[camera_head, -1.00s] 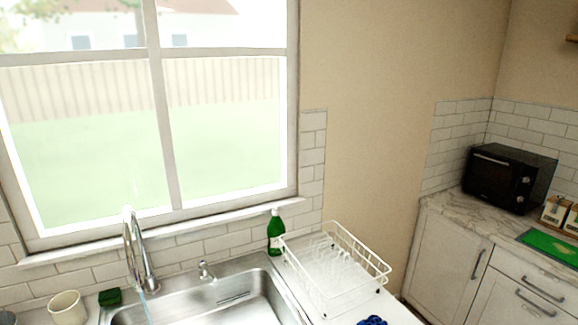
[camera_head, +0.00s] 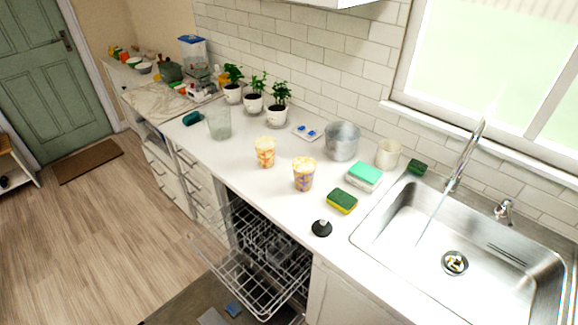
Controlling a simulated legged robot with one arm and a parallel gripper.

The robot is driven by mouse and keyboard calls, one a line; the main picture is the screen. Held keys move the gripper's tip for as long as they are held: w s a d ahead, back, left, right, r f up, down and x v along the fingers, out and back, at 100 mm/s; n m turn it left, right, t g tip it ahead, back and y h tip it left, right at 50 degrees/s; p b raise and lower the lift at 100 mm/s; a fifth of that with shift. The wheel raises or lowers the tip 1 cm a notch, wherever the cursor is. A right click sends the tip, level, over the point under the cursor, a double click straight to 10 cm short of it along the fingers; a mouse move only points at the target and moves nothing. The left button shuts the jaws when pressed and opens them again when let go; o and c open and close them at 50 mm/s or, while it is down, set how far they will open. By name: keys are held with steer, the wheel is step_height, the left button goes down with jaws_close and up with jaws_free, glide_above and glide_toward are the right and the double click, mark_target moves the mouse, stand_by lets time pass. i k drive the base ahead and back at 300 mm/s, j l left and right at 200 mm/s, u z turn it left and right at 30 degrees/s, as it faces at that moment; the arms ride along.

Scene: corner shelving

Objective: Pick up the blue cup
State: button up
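I see no plainly blue cup in the head view. Two patterned cups stand upright on the white counter (camera_head: 325,205): a yellow and white one (camera_head: 265,153) and one with orange and purplish colours (camera_head: 303,175). A cream cup (camera_head: 388,154) stands near the sink, by the tiled wall. A clear, greenish glass vessel (camera_head: 218,123) stands further left on the counter. My gripper is not in view.
An open dishwasher with its rack (camera_head: 250,265) pulled out juts from below the counter. The sink (camera_head: 470,245) is at right. A metal pot (camera_head: 342,142), sponges (camera_head: 342,201) and potted plants (camera_head: 278,105) stand on the counter. Wooden floor (camera_head: 100,220) is open at left.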

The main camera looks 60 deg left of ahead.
mark_target(305, 167)
steer(key=j+u, duration=0.1)
steer(key=u, duration=0.85)
steer(key=j+u, duration=0.15)
steer(key=u, duration=0.35)
steer(key=j+u, duration=0.1)
steer(key=u, duration=0.4)
steer(key=i+j+u, duration=0.2)
steer(key=j, duration=0.2)
